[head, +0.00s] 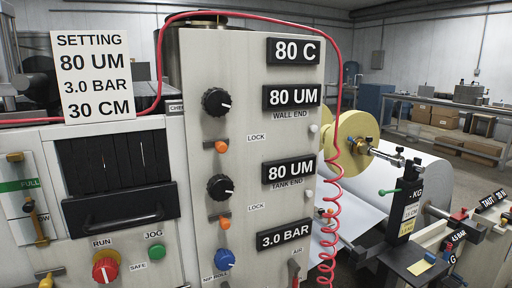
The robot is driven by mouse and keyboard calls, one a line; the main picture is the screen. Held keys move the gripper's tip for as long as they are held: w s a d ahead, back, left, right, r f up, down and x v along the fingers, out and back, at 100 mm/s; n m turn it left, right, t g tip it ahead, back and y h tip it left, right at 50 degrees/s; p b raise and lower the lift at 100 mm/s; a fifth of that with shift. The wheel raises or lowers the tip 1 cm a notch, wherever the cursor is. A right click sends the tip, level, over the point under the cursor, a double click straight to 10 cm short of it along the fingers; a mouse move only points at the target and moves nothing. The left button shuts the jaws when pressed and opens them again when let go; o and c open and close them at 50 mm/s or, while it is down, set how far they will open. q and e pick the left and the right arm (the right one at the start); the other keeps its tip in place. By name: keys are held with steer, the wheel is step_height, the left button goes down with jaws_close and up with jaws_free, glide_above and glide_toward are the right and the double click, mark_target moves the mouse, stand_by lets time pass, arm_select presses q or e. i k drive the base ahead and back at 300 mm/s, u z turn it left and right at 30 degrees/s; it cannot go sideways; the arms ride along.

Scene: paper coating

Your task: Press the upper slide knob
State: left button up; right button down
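The upright grey control panel (245,75) fills the middle of the head view. An orange knob (221,146) sits on a small metal slide below the upper black dial (216,102), left of a LOCK label. A similar lower orange knob (224,224) sits below the lower black dial (220,188). A small white knob (313,128) is at the panel's right edge, below the WALL END label, with another lower down. I cannot tell from the picture which of these is called the upper slide knob. Neither of my grippers shows, and nothing touches the knobs.
Displays on the panel read 80 C (296,51), 80 UM twice, and 3.0 BAR. A red coiled hose (329,220) hangs along the panel's right edge. A setting sign (93,77) stands at the upper left. A paper roll (425,180) and black fittings lie to the right.

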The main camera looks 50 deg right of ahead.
mark_target(221, 146)
steer(key=z, duration=3.1)
steer(key=k, duration=0.5)
steer(key=u, duration=1.2)
